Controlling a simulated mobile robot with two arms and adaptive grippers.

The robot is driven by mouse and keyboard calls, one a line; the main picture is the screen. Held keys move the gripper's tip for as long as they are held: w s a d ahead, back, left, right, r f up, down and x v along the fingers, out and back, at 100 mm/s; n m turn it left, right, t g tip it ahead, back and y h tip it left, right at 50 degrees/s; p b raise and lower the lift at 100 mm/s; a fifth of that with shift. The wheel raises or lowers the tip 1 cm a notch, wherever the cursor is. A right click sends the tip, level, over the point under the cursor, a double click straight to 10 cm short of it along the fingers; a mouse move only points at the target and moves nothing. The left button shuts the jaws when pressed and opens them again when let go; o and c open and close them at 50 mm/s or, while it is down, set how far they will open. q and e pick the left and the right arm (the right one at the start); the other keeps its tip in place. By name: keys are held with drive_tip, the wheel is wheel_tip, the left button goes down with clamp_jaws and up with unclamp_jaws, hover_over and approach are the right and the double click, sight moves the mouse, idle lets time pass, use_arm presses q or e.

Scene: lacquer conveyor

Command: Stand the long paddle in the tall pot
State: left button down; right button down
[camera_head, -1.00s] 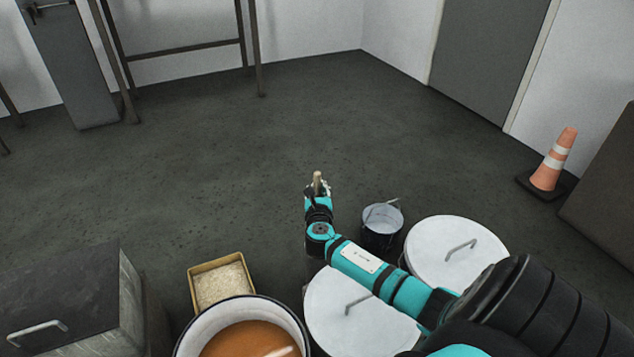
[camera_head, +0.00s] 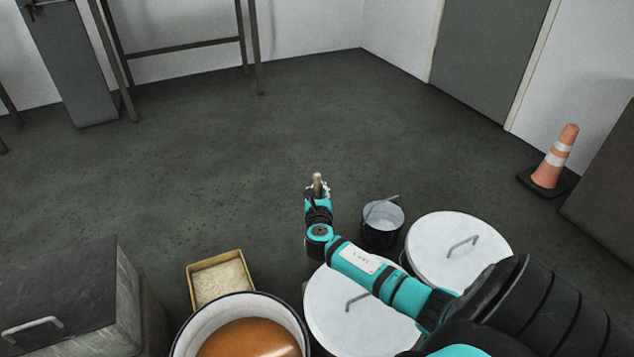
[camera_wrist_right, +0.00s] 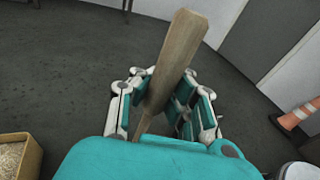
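The long paddle (camera_wrist_right: 178,62) is pale wood. In the right wrist view it stands between the fingers of my right gripper (camera_wrist_right: 163,103), which is shut on it. In the head view only the paddle's tip (camera_head: 317,180) shows above my right gripper (camera_head: 318,190), which is over the floor beyond the containers. A large white-walled pot (camera_head: 190,335) with orange-brown liquid is at the bottom of the head view. I cannot tell its height from above. My left gripper is not in view.
A tan box of pale grains (camera_head: 193,290), white-lidded drums (camera_head: 428,248) and a dark pail with a handle (camera_head: 381,238) stand near the pot. A grey cabinet (camera_head: 70,295) is at left, a traffic cone (camera_head: 553,160) at right.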

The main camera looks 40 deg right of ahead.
drive_tip(key=c, duration=1.4)
unclamp_jaws()
wheel_tip(320, 180, up, 10)
